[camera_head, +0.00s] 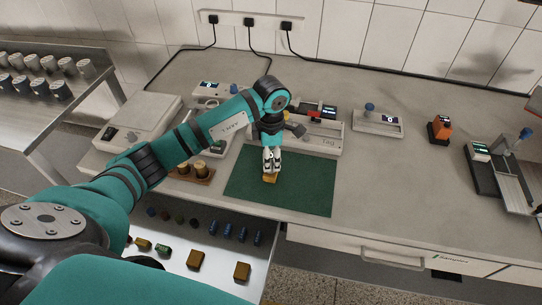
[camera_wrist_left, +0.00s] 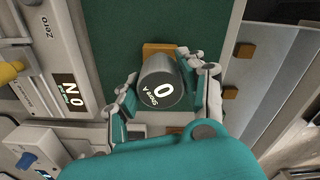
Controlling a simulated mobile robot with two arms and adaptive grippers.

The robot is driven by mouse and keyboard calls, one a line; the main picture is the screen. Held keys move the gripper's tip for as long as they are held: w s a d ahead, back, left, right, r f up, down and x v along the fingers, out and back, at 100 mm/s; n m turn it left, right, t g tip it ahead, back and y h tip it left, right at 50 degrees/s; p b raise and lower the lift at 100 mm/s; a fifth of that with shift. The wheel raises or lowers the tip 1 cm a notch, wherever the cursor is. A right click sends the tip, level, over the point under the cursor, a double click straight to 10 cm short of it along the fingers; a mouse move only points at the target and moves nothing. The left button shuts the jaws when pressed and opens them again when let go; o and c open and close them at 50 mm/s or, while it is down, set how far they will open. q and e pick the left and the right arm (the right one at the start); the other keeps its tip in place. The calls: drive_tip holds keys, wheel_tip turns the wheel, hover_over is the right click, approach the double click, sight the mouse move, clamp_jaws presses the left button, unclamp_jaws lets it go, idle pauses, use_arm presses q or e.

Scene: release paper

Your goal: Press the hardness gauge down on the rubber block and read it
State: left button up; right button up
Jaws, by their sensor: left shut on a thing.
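My left gripper (camera_head: 271,160) is shut on the hardness gauge (camera_wrist_left: 158,88) above the green mat (camera_head: 312,188). In the left wrist view the gauge is a dark grey cylinder whose round face reads "0" and "Shore A". The left gripper's fingers (camera_wrist_left: 163,97) close on it from both sides. An ochre rubber block (camera_head: 270,179) lies on the mat right under the gripper. In the left wrist view the block (camera_wrist_left: 158,48) shows partly behind the gauge. I cannot tell whether the gauge touches it. My right gripper is not in view.
An open drawer (camera_head: 215,262) with several small blocks and pieces is below the bench front. A wooden holder (camera_head: 191,176) with brass weights stands left of the mat.

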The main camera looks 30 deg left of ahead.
use_arm(q)
drive_tip(key=shift+f, duration=0.25)
drive_tip(key=shift+s+d+f+b, duration=0.1)
drive_tip(key=shift+s+f+b, duration=0.15)
drive_tip(key=shift+f+b, duration=0.05)
idle(1.7)
drive_tip(key=shift+r, duration=0.1)
idle(0.4)
drive_tip(key=o, duration=1.3)
drive_tip(key=shift+w, duration=0.15)
drive_tip(key=shift+c, duration=0.2)
drive_tip(key=shift+r, duration=0.1)
wheel_tip(320, 180, up, 12)
